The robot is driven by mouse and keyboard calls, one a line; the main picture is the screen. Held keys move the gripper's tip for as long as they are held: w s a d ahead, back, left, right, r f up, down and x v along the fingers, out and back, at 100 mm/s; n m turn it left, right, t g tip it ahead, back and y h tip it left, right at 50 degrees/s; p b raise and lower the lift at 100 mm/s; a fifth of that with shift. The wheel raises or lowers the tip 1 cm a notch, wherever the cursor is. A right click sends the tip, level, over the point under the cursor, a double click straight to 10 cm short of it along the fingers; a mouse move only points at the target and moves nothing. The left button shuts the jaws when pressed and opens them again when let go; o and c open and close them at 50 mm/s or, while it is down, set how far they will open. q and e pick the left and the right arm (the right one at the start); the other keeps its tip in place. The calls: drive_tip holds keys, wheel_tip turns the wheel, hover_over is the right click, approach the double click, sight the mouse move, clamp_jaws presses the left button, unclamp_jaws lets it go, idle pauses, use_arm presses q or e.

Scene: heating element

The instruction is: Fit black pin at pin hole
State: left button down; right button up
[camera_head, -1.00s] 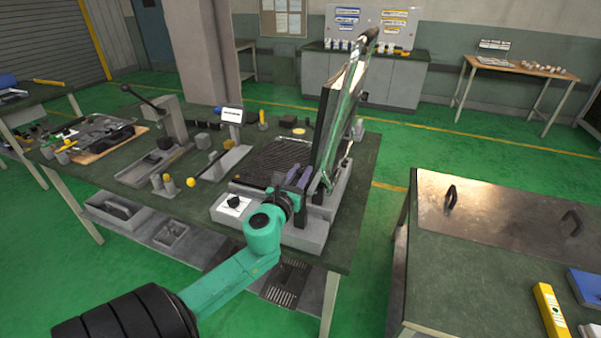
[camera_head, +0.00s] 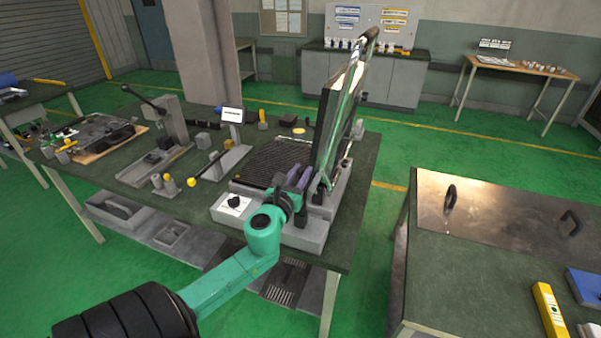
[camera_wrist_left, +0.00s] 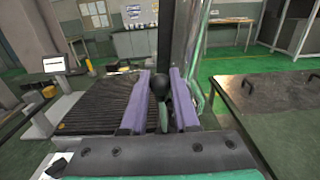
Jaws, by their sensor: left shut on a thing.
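My left gripper (camera_head: 297,177) is at the near side of a machine with a ribbed dark bed (camera_head: 277,160) and a tall raised plate (camera_head: 333,125). In the left wrist view its two purple fingers (camera_wrist_left: 165,103) are closed around a dark, round-topped thing (camera_wrist_left: 162,83). I cannot tell for certain that this is the black pin, as its lower part is hidden between the fingers. The pin hole cannot be made out in either view. My right gripper is not in view.
A grey box with a black knob (camera_head: 234,202) is just left of the gripper. A rod with a yellow tip (camera_head: 191,182) and a small display (camera_head: 232,115) stand farther left. A bench with a metal plate (camera_head: 497,210) is at the right, across a floor gap.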

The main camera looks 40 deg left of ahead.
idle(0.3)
use_arm(q)
drive_tip(key=shift+f, duration=0.1)
drive_tip(key=shift+f+b, duration=0.3)
drive_tip(key=shift+f+b, duration=1.1)
drive_tip(key=shift+f, duration=0.15)
drive_tip(key=c, duration=0.6)
unclamp_jaws()
drive_tip(key=shift+s+d+f, duration=0.1)
